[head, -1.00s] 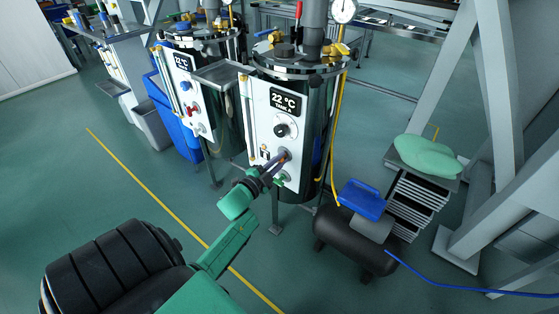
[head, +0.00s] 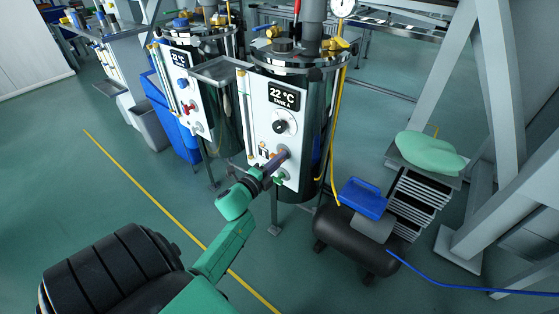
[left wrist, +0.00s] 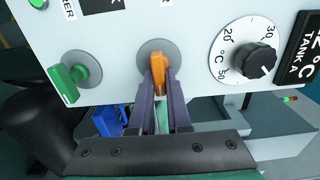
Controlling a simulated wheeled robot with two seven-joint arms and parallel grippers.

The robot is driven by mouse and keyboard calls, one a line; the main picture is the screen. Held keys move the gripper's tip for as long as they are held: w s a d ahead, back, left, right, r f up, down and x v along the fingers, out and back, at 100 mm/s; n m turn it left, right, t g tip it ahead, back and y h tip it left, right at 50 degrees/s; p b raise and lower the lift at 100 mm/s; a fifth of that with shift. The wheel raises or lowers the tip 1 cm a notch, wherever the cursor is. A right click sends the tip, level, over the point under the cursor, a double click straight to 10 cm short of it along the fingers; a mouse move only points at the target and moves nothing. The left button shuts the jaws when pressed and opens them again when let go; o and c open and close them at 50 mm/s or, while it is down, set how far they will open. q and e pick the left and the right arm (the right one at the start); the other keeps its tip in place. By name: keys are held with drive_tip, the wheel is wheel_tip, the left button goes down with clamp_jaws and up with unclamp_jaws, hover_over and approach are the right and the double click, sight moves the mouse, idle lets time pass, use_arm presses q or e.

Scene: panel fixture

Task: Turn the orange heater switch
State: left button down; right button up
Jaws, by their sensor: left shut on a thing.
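The orange heater switch (left wrist: 158,72) sits on a round grey plate on the white panel (left wrist: 110,30) of tank A. In the left wrist view my left gripper (left wrist: 162,92) has its two dark fingers on either side of the switch handle, shut on it. In the head view the left gripper (head: 279,159) reaches the lower part of the panel, and its fingers mostly hide the switch. My right gripper is not in view.
A green switch (left wrist: 75,82) is beside the orange one. A black temperature dial (left wrist: 252,60) is on its other side. The tank A display (head: 284,96) reads 22 °C. A black compressor tank (head: 352,240) with a blue top stands on the floor to the right.

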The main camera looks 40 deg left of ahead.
use_arm(q)
drive_tip(key=shift+f, duration=0.1)
drive_tip(key=c, duration=0.9)
unclamp_jaws()
drive_tip(key=shift+s, duration=0.25)
drive_tip(key=s+p, duration=0.1)
drive_tip(key=s, duration=1.3)
drive_tip(key=shift+s+d+p, duration=0.1)
drive_tip(key=shift+d+p, duration=0.05)
drive_tip(key=shift+p, duration=0.2)
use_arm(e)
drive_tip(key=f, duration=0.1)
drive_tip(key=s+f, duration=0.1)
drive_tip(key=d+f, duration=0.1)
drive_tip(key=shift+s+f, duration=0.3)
